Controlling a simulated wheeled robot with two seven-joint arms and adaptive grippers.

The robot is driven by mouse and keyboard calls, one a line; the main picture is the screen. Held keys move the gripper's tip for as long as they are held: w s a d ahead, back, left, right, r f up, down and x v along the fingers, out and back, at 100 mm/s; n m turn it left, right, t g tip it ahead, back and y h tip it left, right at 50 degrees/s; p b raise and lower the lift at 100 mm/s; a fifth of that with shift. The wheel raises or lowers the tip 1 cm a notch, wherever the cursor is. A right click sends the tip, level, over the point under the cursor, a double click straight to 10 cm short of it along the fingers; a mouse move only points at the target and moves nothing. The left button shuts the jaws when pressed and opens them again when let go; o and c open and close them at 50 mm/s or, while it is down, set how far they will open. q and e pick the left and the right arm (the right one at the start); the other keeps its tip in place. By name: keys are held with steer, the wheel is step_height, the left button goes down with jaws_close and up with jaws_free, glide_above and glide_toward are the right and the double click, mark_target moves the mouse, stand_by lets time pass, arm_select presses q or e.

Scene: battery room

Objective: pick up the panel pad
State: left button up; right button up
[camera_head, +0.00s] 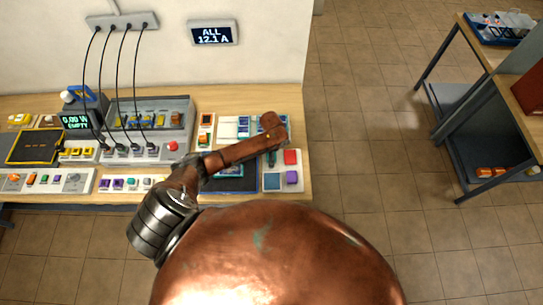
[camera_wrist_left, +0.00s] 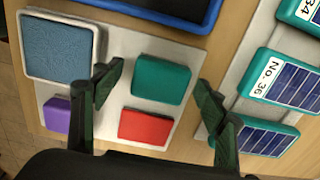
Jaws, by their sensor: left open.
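A pale board (camera_wrist_left: 120,48) carries four plain pads: a teal pad (camera_wrist_left: 162,78), a red pad (camera_wrist_left: 146,126), a purple pad (camera_wrist_left: 57,113) and a grey-rimmed blue pad (camera_wrist_left: 58,50). None is labelled as the panel pad; the teal one matches the teal frames of the solar panels beside the board. My left gripper (camera_wrist_left: 158,88) is open and empty above the board, its fingers on either side of the teal pad in the picture. In the head view my arm partly covers this board (camera_head: 281,168). My right gripper is out of view.
Teal-framed solar panels (camera_wrist_left: 286,82) lie close beside the board. A blue-rimmed dark tray (camera_wrist_left: 188,24) borders it too. In the head view, a grey charging unit (camera_head: 175,125) with black cables stands left on the wooden table (camera_head: 255,97). Tiled floor lies right of the table.

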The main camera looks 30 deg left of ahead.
arm_select(q)
steer(key=shift+f, duration=0.15)
steer(key=c, duration=1.1)
steer(key=shift+c, duration=0.8)
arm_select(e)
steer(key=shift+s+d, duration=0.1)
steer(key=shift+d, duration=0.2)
